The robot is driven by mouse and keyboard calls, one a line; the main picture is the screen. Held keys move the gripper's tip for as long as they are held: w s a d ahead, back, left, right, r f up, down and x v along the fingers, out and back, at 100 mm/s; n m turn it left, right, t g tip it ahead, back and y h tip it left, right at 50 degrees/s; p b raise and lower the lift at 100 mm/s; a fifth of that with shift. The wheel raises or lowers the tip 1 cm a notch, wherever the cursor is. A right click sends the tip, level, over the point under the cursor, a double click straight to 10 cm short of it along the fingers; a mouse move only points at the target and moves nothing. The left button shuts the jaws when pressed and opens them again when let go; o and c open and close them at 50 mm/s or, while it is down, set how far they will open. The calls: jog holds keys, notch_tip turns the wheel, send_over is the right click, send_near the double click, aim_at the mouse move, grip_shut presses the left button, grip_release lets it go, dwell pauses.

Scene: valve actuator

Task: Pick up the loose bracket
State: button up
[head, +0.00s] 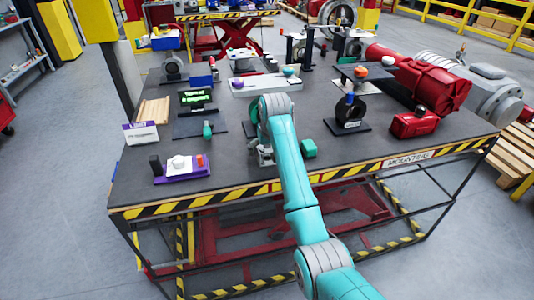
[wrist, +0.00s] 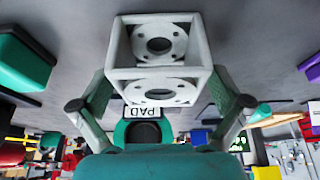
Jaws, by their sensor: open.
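The loose bracket (wrist: 160,58) is a pale grey open box frame with round, holed flanges. In the wrist view it stands between and beyond my gripper's two fingers (wrist: 160,98). The fingers are spread apart, one at each side of it, and I see no clear contact. In the head view a small part of the bracket (head: 266,156) shows low beside my gripper (head: 263,143), near the front middle of the dark table (head: 235,180). My arm hides much of that area.
A green block (head: 308,148) sits just right of the bracket.

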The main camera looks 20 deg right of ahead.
jog(key=shift+w+f, duration=0.25)
jog(key=shift+f, duration=0.4)
jog(key=shift+r, duration=0.1)
jog(key=c, duration=1.6)
